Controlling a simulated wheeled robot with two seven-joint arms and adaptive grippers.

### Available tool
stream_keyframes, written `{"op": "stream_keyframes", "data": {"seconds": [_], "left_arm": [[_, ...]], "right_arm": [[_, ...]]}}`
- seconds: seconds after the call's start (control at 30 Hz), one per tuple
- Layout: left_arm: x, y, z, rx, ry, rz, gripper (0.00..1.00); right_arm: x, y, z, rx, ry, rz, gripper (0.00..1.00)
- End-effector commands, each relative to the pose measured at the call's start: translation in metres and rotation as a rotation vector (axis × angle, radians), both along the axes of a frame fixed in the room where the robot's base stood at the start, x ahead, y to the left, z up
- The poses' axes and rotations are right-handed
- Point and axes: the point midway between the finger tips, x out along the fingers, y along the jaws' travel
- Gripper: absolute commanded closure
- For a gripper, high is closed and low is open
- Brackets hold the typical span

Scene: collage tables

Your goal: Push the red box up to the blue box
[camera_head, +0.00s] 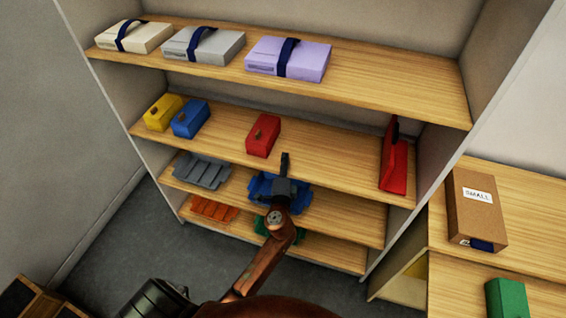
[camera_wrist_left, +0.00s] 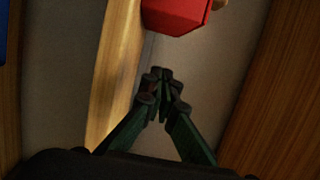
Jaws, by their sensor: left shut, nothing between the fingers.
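The red box (camera_head: 263,136) stands on the second shelf from the top, with a small brown knob on it. The blue box (camera_head: 190,119) stands on the same shelf to its left, and a clear gap separates them. My left gripper (camera_head: 285,160) is shut and empty, in front of the shelf edge and to the lower right of the red box. In the left wrist view the shut fingertips (camera_wrist_left: 160,76) are just below the red box (camera_wrist_left: 175,14) and look apart from it. A blue strip at the left edge there may be the blue box. My right gripper is out of view.
A yellow box (camera_head: 162,112) stands left of the blue box. Cases line the top shelf (camera_head: 370,85); coloured trays fill the lower ones. The shelf between both boxes is clear.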

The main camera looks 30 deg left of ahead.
Motion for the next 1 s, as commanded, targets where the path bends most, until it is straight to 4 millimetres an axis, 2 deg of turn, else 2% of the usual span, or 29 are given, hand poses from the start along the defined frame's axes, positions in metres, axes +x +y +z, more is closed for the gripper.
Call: {"op": "stream_keyframes", "data": {"seconds": [0.1,0.3,0.4,0.6,1.0], "left_arm": [[0.024,0.012,0.001,0.003,-0.001,0.0,1.0],[0.057,0.031,0.0,0.001,0.0,0.0,1.0],[0.049,0.048,0.0,0.001,0.002,0.001,1.0],[0.045,0.064,0.0,0.0,0.0,-0.001,1.0],[0.044,0.067,-0.001,-0.001,0.0,-0.001,1.0]], "right_arm": [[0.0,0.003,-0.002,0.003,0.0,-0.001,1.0],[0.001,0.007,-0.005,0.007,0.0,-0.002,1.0],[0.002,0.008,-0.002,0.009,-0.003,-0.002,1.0],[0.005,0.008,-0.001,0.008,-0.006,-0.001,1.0],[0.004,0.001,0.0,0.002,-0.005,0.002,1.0]]}}
